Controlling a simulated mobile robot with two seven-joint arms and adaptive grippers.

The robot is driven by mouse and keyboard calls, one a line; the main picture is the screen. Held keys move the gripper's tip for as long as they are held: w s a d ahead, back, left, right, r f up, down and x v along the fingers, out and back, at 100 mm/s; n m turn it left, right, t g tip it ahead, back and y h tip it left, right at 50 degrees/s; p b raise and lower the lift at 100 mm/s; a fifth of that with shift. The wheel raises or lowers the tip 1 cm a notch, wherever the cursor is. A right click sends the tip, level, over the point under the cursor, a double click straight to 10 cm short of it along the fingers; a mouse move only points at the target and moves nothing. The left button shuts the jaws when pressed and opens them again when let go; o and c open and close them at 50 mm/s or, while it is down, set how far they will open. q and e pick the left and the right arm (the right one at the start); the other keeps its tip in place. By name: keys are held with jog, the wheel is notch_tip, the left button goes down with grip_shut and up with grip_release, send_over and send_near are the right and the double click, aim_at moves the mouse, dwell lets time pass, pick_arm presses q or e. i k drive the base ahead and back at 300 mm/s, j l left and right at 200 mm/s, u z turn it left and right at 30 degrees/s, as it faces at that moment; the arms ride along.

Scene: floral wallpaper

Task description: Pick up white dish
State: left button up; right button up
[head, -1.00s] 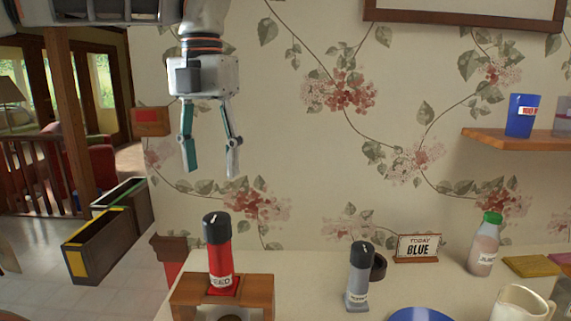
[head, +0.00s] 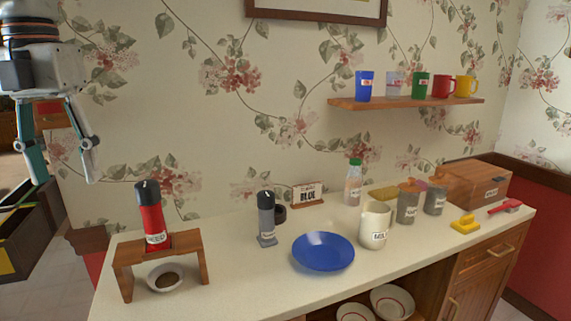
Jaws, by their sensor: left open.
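White plates with dark red rings are partly visible in the open shelf below the counter, one at the right (head: 392,303) and one at the left (head: 355,313). My left gripper (head: 65,180) hangs at the left edge, fingers down, open and empty. It is above and left of the small dish, apart from it. My right gripper is not in view.
A red grinder (head: 152,215) stands on the wooden stand. A grey grinder (head: 267,220), blue plate (head: 323,252), white pitcher (head: 375,226), bottle (head: 353,185) and canisters stand along the counter. A wall shelf (head: 405,102) holds several cups.

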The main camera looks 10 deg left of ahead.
aim_at(166, 277)
jog(key=k, duration=0.9)
